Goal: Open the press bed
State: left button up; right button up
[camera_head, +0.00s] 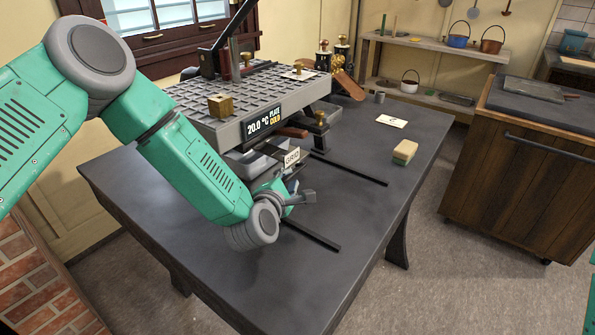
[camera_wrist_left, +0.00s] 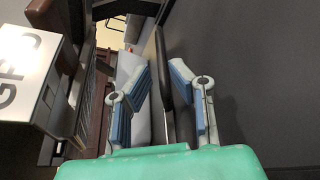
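The press (camera_head: 225,95) stands on the dark table, with a grey grid-patterned bed and a front display reading 20.0 °C, plate cold. My left gripper (camera_head: 303,197) is low in front of the press, near the dark rails on the table. In the left wrist view, my left gripper (camera_wrist_left: 157,88) has its blue-padded fingers apart. A dark bar (camera_wrist_left: 161,50) shows between them; I cannot tell whether they touch it. A white lettered label (camera_head: 292,157) is beside the gripper and also shows in the wrist view (camera_wrist_left: 25,75). My right gripper is out of view.
Two dark rails (camera_head: 350,168) lie along the table (camera_head: 340,280). A yellow-green sponge (camera_head: 404,152), a white card (camera_head: 391,121) and a small grey cup (camera_head: 380,97) rest at its right side. A wooden cabinet (camera_head: 510,160) stands farther right. The table's front is clear.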

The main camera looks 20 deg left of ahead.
aim_at(297, 172)
pick_arm(q)
jog(key=x, duration=0.3)
jog(key=d+x, duration=0.1)
jog(key=x, duration=0.2)
jog(key=shift+w+d, duration=0.1)
jog(key=shift+w, duration=0.05)
jog(key=shift+a, duration=0.35)
jog(key=shift+c, duration=0.5)
grip_shut()
